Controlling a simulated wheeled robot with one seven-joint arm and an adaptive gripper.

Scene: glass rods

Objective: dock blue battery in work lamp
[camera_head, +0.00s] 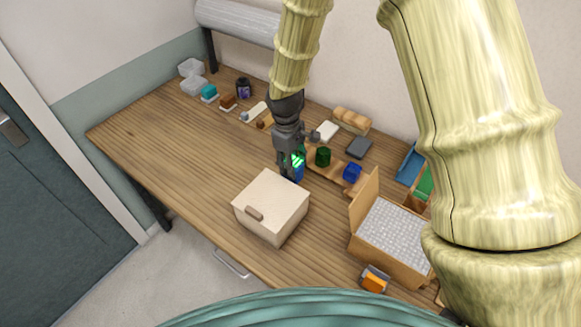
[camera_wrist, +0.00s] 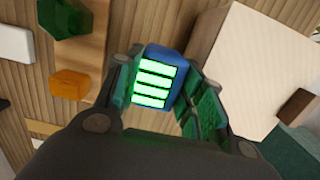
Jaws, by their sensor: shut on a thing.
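The blue battery (camera_wrist: 172,62) has several bright green bars on one face. My gripper (camera_head: 293,165) is shut on it; in the wrist view the battery sits between the green finger pads of my gripper (camera_wrist: 163,92). In the head view the battery (camera_head: 299,174) is mostly hidden by the fingers, just behind the cream box. I cannot tell whether it touches the desk. An orange and grey device (camera_head: 374,280) at the desk's front edge may be the work lamp; it is too small to be sure, and no battery slot is visible.
The cream box (camera_head: 268,206) with a brown handle stands close in front of my gripper. An open carton (camera_head: 392,236) stands right. The desk's left (camera_head: 160,150) is clear.

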